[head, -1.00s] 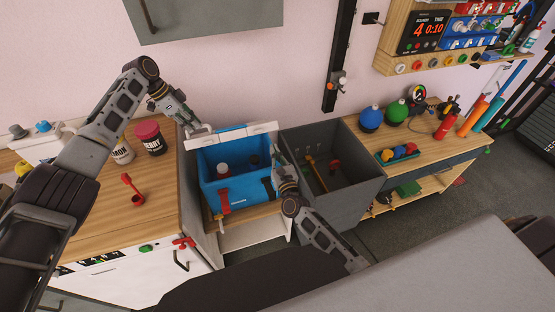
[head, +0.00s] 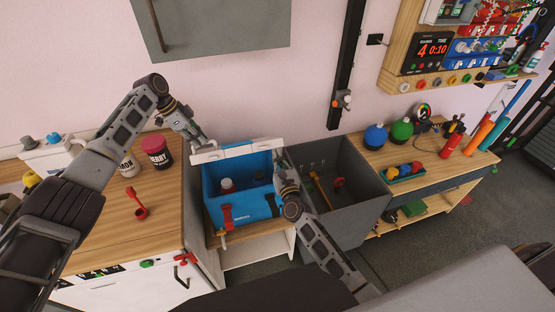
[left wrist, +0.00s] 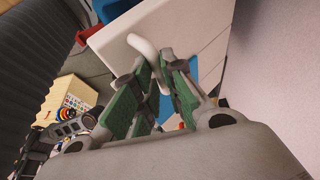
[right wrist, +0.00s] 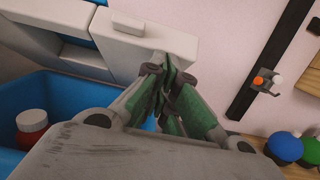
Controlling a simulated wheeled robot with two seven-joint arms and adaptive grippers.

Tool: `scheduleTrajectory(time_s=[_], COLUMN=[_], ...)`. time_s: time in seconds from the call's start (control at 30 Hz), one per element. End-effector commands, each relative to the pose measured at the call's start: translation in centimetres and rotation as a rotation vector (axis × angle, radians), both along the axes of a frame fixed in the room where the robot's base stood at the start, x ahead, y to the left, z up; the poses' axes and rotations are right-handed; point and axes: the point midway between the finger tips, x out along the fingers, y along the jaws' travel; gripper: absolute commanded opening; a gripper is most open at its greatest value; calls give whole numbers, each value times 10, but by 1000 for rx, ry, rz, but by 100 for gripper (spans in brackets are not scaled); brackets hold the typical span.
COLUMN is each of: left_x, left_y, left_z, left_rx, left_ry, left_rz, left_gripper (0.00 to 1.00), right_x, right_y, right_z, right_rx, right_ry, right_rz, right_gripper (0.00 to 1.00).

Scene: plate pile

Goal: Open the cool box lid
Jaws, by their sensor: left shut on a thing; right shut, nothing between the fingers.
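The blue cool box (head: 240,207) stands between the wooden counter and the grey bin. Its white lid (head: 236,150) is raised along the back rim, so the inside shows. My left gripper (head: 205,145) is at the lid's left end. In the left wrist view its fingers (left wrist: 160,62) are shut on the curved white lid handle (left wrist: 143,47). My right gripper (head: 279,165) is at the box's right side. In the right wrist view its fingertips (right wrist: 165,75) are shut and empty, close to the lid's end (right wrist: 145,50); contact is unclear.
The grey bin (head: 345,205) is close on the right, with tools inside. A jar (head: 157,150) and a red scoop (head: 137,203) are on the left counter. The wall is behind the lid.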

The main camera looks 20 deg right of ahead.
Motion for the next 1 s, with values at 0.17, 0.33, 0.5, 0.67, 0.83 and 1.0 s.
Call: scheduleTrajectory(time_s=[0.17,0.33,0.5,0.67,0.83,1.0], left_x=[0,-1,-2,-2,-1,-1], left_y=[4,3,3,2,2,1], left_z=[-7,-8,-8,-7,-5,-3], left_rx=[7,8,8,7,5,3], left_ry=[3,7,11,10,7,4], left_rz=[7,5,3,2,1,1], left_gripper=[0,0,16,34,34,34], right_x=[6,7,8,8,8,7], right_y=[0,-1,-1,-1,-1,-1], right_z=[10,13,15,14,13,11], right_rx=[1,1,1,1,0,0], right_ry=[-2,-4,-7,-6,-3,-1], right_rz=[-2,-2,-2,-2,-1,-1], right_gripper=[0,0,0,0,0,0])
